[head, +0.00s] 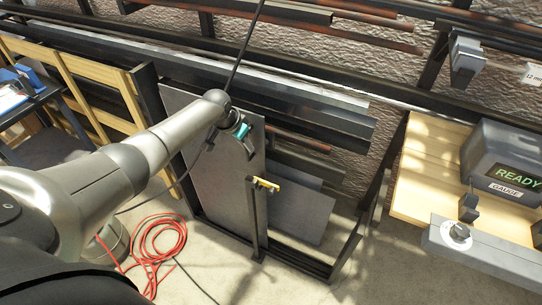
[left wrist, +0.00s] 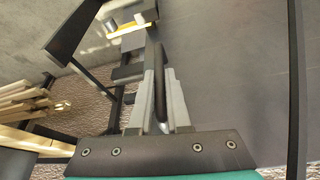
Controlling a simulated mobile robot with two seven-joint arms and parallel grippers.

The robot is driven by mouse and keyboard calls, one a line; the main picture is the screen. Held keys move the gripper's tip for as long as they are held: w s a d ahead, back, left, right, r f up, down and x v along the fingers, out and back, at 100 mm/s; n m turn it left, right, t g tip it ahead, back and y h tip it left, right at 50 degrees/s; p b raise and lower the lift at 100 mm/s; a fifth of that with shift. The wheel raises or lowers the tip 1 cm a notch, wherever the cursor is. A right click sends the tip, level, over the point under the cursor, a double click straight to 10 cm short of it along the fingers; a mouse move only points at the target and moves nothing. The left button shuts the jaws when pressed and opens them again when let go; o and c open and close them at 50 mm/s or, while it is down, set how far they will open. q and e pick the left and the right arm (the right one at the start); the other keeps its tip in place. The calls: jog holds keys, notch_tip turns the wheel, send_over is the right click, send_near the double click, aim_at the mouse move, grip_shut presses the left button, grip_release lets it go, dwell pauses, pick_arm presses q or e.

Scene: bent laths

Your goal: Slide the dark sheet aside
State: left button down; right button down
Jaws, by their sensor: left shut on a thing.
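The dark sheet (head: 205,165) is a large flat grey panel standing upright in a low black rack. It fills the right side of the left wrist view (left wrist: 235,70). My left gripper (head: 245,127) is at the sheet's upper right part. In the left wrist view its two pale fingers (left wrist: 156,100) are closed on either side of a thin dark piece at the sheet's edge; whether this is the edge itself or a grip on it is hard to tell. My right gripper is not in view.
A black post (head: 257,220) with a yellow-handled catch (head: 265,184) stands at the sheet's lower right. Smaller grey sheets (head: 300,210) lean behind it. Dark bars (head: 310,105) run above. A red cable (head: 158,242) lies coiled on the floor. A gauge box (head: 505,160) stands right.

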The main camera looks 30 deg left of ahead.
pick_arm(q)
jog(key=shift+a+b, duration=0.55)
jog(key=shift+a, duration=1.5)
jog(key=c, duration=0.9)
grip_release()
jog(key=shift+d, duration=0.1)
jog(key=shift+p+v, duration=2.2)
jog(key=shift+v, duration=5.4)
